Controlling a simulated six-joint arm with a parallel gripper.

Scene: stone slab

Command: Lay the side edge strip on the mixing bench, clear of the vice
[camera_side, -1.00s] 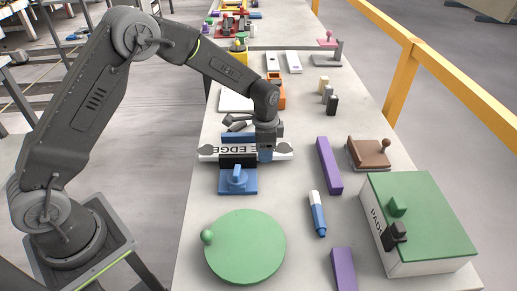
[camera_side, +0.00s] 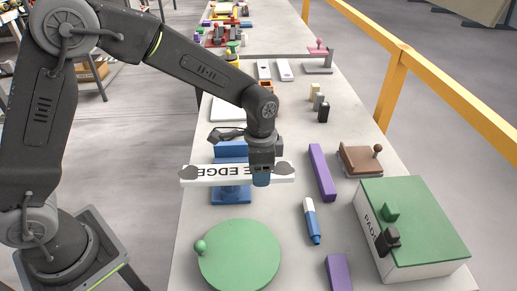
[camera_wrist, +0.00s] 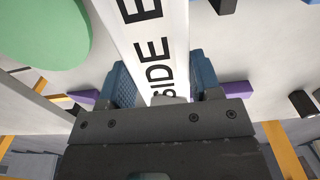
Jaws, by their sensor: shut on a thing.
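The side edge strip (camera_side: 207,174) is a long white bar with black lettering and dark grey rounded pieces near its ends. My gripper (camera_side: 262,178) is shut on it right of its middle and holds it roughly level, in front of and apparently above the blue vice (camera_side: 231,149). The strip hides the middle of the vice. In the wrist view the strip (camera_wrist: 150,38) runs away from between the blue-grey fingers, with "SIDE E" readable. The mixing bench (camera_side: 292,225) is the long pale slab underneath.
A green disc with a knob (camera_side: 240,256) lies in front of the vice. Right of it are a blue-white marker (camera_side: 312,222), purple bars (camera_side: 321,172), a brown block (camera_side: 361,161) and a green-topped box (camera_side: 425,220). Small bare patches lie between them.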

